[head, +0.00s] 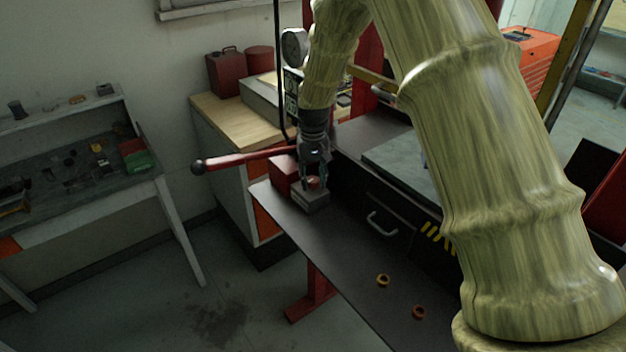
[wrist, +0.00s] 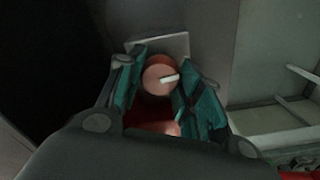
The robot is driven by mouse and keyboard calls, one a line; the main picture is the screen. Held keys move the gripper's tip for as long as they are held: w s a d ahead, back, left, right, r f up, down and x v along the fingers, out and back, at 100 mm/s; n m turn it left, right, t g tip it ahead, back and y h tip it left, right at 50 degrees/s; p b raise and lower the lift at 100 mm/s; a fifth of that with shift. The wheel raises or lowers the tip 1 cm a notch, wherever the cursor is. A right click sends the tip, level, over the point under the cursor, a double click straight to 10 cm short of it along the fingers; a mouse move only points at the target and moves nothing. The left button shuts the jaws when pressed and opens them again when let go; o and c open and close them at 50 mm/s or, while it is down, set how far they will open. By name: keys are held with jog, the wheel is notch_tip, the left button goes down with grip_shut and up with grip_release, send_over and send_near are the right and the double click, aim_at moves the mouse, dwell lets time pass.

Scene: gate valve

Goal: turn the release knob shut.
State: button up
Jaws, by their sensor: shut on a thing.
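The release knob (wrist: 158,76) is round and red with a white pointer mark on its face. In the wrist view the mark points to the right and slightly up. My gripper (wrist: 155,88) has its two teal-padded fingers on either side of the knob, shut on it. In the head view my gripper (head: 314,183) points down at the knob (head: 313,182), which sits on a small grey block (head: 311,200) on the dark bench. The fingers partly hide the knob there.
A red lever (head: 245,160) with a dark ball end sticks out left beside my gripper. A red box (head: 284,172) stands behind the grey block. A brass ring (head: 383,280) and an orange ring (head: 418,312) lie on the dark bench (head: 345,250). A drawer handle (head: 381,224) is to the right.

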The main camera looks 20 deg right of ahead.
aim_at(314, 179)
jog(key=shift+r+m, duration=0.1)
jog(key=shift+m, duration=1.6)
jog(key=o, duration=0.8)
notch_tip(314, 179, up, 12)
jog(key=shift+f, duration=0.1)
jog(key=shift+d, duration=0.1)
